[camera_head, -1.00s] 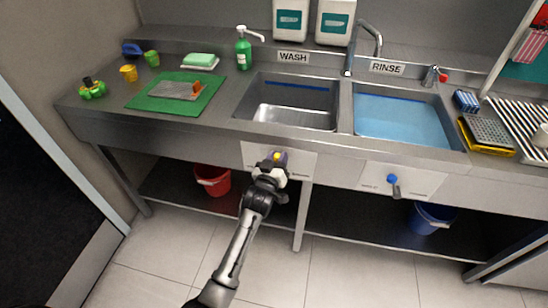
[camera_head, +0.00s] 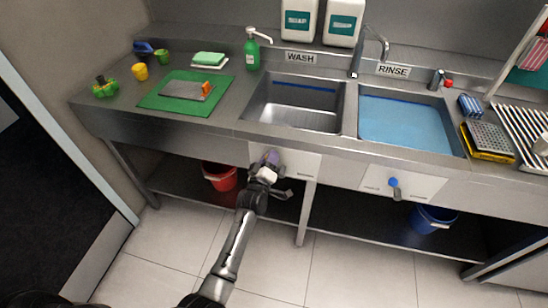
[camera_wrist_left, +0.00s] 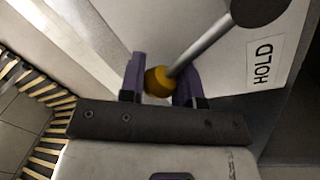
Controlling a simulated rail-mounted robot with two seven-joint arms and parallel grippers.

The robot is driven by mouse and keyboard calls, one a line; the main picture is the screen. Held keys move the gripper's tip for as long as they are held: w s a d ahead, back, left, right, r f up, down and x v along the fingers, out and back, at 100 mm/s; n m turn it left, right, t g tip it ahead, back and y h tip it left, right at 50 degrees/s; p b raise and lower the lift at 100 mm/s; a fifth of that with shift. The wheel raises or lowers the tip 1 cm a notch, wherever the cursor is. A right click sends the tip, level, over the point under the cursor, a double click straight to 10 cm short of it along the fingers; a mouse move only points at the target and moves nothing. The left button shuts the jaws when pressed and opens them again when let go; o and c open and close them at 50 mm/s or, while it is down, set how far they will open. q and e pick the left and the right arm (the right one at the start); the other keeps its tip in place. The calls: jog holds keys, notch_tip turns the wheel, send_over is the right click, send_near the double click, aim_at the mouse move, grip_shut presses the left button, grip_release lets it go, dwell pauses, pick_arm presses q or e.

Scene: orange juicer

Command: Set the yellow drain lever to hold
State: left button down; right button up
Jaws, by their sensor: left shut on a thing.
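The yellow drain lever shows in the left wrist view as a grey rod with a yellow ball knob (camera_wrist_left: 158,82). The rod runs from a dark round pivot at upper right down-left to the knob. A HOLD label (camera_wrist_left: 263,63) is on the white panel right of the rod; the knob lies away from it. My left gripper (camera_wrist_left: 160,80) has its purple fingers on both sides of the knob, shut on it. In the head view, my left gripper (camera_head: 271,158) is at the white panel (camera_head: 300,162) under the wash sink and hides the lever. My right gripper is not in view.
The counter front edge and wash sink (camera_head: 300,115) are above my gripper. A blue-knobbed lever (camera_head: 393,183) is on the panel to the right. A red bucket (camera_head: 221,179) and a blue bucket (camera_head: 430,220) stand on the lower shelf. The floor in front is clear.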

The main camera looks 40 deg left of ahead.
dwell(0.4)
pick_arm(q)
jog(key=c, duration=0.8)
grip_release()
jog(key=shift+a, duration=0.1)
jog(key=shift+s, duration=0.25)
jog(key=p+v, duration=0.3)
jog(key=v, duration=1)
jog(key=shift+s+d, duration=0.15)
jog(key=shift+d, duration=0.1)
jog(key=shift+f, duration=0.15)
